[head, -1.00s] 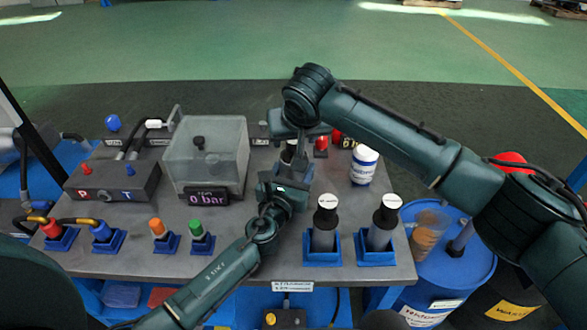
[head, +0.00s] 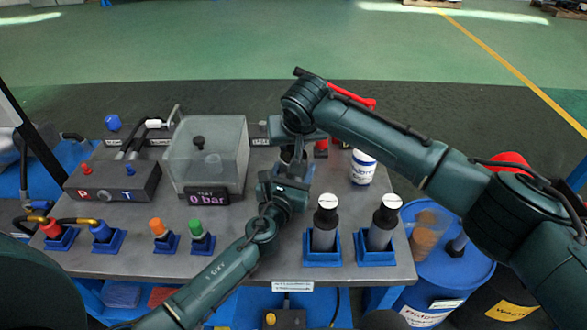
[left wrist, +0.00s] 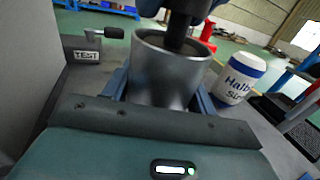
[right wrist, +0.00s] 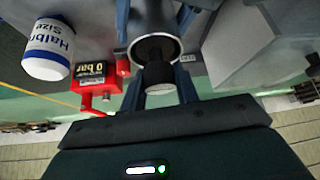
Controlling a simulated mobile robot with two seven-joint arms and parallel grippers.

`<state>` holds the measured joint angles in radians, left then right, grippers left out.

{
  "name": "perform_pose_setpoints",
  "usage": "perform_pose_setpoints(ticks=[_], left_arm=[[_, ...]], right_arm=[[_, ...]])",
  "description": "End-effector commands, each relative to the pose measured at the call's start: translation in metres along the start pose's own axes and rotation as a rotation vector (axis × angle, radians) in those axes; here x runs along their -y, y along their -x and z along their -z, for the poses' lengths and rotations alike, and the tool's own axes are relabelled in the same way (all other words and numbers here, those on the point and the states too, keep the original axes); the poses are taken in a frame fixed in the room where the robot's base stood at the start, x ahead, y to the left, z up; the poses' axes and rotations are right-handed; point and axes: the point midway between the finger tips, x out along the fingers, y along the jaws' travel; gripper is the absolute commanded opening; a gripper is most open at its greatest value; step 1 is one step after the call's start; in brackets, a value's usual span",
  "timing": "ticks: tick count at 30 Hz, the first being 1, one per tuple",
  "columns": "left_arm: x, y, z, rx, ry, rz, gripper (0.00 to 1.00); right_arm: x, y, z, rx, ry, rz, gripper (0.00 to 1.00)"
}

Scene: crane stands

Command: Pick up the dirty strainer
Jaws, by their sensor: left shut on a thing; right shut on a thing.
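A grey metal cup (left wrist: 172,75) stands between the fingers of my left gripper (head: 288,168) in the left wrist view. My left gripper is shut on it. A dark cylinder (right wrist: 158,75) with a grey end is between the fingers of my right gripper (head: 296,150), which is shut on it. In the left wrist view this dark cylinder (left wrist: 183,40) reaches down into the cup's mouth. I cannot tell for sure that it is the dirty strainer. In the head view both grippers meet and hide most of the cup and cylinder.
Two capped cylinders (head: 325,225) (head: 381,225) stand in blue holders at the right front. A white labelled jar (head: 363,168) stands behind. A clear box (head: 210,150) with a 0 bar display is left of the grippers. A blue drum (head: 445,270) stands off the right edge.

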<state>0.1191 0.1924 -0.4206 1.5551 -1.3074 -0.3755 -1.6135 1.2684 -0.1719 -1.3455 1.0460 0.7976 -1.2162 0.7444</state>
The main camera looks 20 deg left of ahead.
Motion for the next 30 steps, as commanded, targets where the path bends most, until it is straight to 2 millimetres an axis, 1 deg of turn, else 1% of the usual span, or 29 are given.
perform_pose_setpoints(ticks=[1,5,6,14,17,20,23,30], left_arm=[[0.000,0.000,0.000,0.000,0.000,0.000,0.27],[0.000,0.000,0.000,0.000,0.000,0.000,0.27],[0.000,0.000,0.000,0.000,0.000,0.000,0.27],[0.000,0.000,0.000,0.000,0.000,0.000,0.27],[0.000,0.000,0.000,0.000,0.000,0.000,0.27],[0.000,0.000,0.000,0.000,0.000,0.000,0.27],[0.000,0.000,0.000,0.000,0.000,0.000,0.27],[0.000,0.000,0.000,0.000,0.000,0.000,0.27]], right_arm=[[0.000,0.000,0.000,0.000,0.000,0.000,0.12],[0.000,0.000,0.000,0.000,0.000,0.000,0.01],[0.000,0.000,0.000,0.000,0.000,0.000,0.00],[0.000,0.001,0.001,-0.001,0.000,0.000,0.00],[0.000,0.005,0.004,-0.001,0.000,0.000,0.00],[0.001,0.017,0.011,-0.004,-0.001,0.001,0.00],[0.000,0.035,0.024,-0.004,-0.001,0.001,0.00],[0.001,0.092,0.059,-0.004,0.000,0.002,0.00]])
